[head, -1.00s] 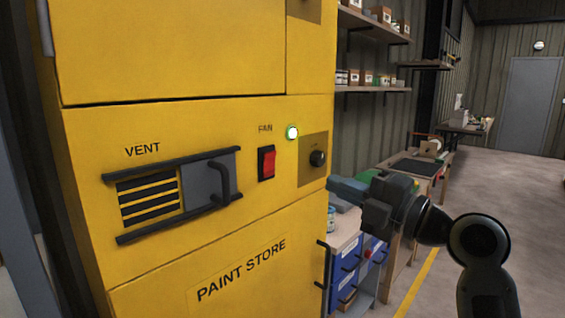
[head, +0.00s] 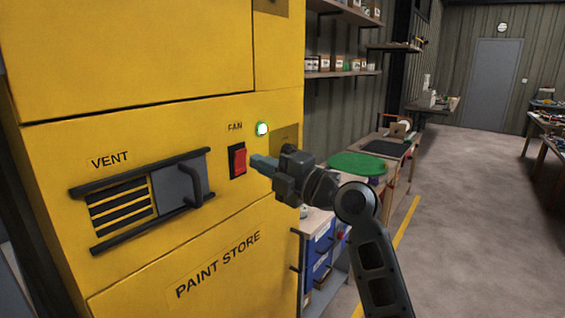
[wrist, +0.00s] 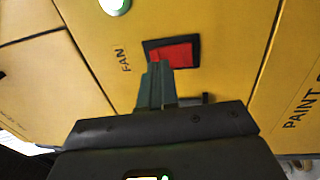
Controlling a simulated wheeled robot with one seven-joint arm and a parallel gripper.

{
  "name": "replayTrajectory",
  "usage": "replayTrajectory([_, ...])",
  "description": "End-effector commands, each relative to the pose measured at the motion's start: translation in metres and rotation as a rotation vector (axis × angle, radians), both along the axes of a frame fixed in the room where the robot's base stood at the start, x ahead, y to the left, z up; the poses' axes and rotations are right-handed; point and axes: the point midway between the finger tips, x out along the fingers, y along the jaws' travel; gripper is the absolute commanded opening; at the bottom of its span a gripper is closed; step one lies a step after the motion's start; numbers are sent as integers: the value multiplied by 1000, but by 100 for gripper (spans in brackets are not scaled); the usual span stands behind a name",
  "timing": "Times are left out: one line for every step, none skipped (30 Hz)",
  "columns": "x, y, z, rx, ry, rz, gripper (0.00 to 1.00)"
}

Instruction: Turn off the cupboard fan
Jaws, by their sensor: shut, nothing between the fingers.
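The yellow paint store cupboard (head: 130,150) fills the left of the head view. Its red FAN rocker switch (head: 237,161) sits in a black frame, below and left of a lit green lamp (head: 262,129). The switch (wrist: 171,53) and the lamp (wrist: 114,4) also show in the wrist view. My gripper (head: 257,162) is shut and empty, pointing at the cupboard just right of the switch. In the wrist view its fingertips (wrist: 158,66) overlap the switch's lower edge; I cannot tell whether they touch it.
A vent (head: 120,205) with a sliding cover and black handle (head: 193,185) is left of the switch. Workbenches and a green round-ended surface (head: 357,163) stand behind my arm. Floor (head: 470,200) on the right is clear.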

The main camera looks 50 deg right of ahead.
Motion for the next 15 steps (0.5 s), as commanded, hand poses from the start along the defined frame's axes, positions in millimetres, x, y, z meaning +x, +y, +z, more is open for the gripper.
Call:
replayTrajectory([7,1,4,0,2,2,0])
replayTrajectory([11,1,4,1,2,1,0])
replayTrajectory([15,1,5,0,1,0,0])
replayTrajectory([17,1,5,0,1,0,0])
replayTrajectory([20,1,4,0,1,0,0])
replayTrajectory([22,1,4,-1,1,0,0])
replayTrajectory([23,1,4,-1,1,0,0])
replayTrajectory([24,1,4,-1,1,-1,0])
replayTrajectory([25,1,4,-1,0,-1,0])
replayTrajectory([25,1,3,-1,0,-1,0])
replayTrajectory([26,1,3,-1,0,-1,0])
replayTrajectory([26,1,3,-1,0,-1,0])
replayTrajectory([26,1,3,-1,0,-1,0])
replayTrajectory([26,1,3,-1,0,-1,0])
replayTrajectory([26,1,3,-1,0,-1,0])
